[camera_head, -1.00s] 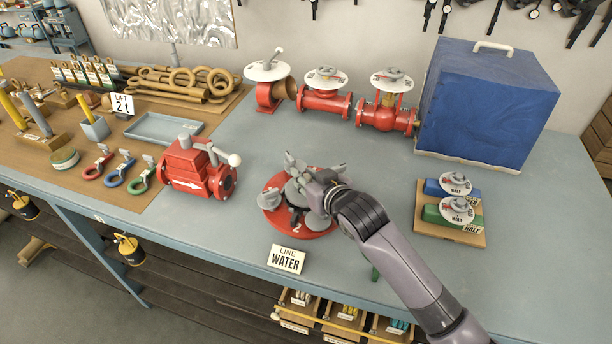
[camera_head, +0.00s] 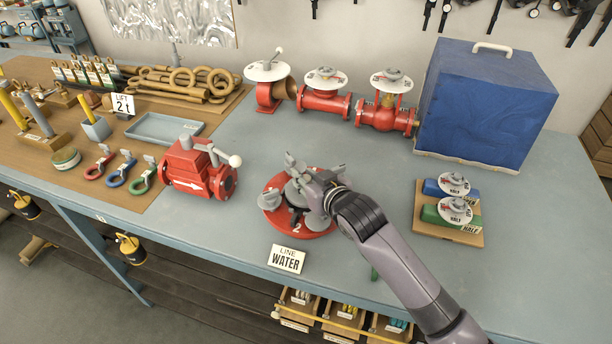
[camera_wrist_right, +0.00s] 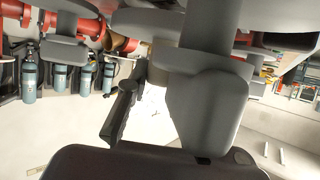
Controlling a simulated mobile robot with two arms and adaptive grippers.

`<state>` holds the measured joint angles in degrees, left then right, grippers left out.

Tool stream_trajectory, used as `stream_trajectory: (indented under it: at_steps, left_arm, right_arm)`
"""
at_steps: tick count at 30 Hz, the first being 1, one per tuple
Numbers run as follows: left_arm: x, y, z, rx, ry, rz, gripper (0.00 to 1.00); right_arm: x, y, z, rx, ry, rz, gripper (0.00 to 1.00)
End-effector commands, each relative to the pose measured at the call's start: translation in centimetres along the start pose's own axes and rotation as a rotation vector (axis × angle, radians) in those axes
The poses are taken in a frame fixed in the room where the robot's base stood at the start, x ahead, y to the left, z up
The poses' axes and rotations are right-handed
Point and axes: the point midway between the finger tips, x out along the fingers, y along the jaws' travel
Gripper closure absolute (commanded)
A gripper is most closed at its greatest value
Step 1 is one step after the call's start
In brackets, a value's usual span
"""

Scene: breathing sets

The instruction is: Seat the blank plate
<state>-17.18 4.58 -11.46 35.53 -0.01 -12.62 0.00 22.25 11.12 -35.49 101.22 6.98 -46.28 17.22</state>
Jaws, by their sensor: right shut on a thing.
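A red round stand (camera_head: 307,233) with grey disc-shaped pieces and a white "2" sits near the bench's front edge. One grey disc (camera_head: 272,198) shows at its left. My right gripper (camera_head: 299,176) is over the stand, shut on a grey piece there. Its fingers hide most of that piece, and I cannot tell whether it is the blank plate. The right wrist view shows large grey finger parts (camera_wrist_right: 205,105) close up, with the held piece not clear. A red valve body (camera_head: 187,172) with a white arrow stands to the left. My left gripper is not in view.
A "LINE WATER" sign (camera_head: 287,259) stands in front of the stand. Red valves (camera_head: 322,102) line the back beside a blue covered box (camera_head: 487,105). A wooden board (camera_head: 452,236) with blue and green tagged blocks lies at the right. The bench between is clear.

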Motion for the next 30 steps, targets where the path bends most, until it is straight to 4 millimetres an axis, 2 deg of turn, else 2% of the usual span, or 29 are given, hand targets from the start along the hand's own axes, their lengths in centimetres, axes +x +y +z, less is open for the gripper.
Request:
stream_trajectory:
  at_steps: [14,30]
  left_arm:
    - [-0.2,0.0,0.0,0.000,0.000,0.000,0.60]
    - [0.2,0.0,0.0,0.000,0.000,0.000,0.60]
  right_arm:
    - [0.0,0.0,-0.1,0.000,0.004,0.000,1.00]
    - [0.5,0.0,1.1,0.001,0.004,-0.001,1.00]
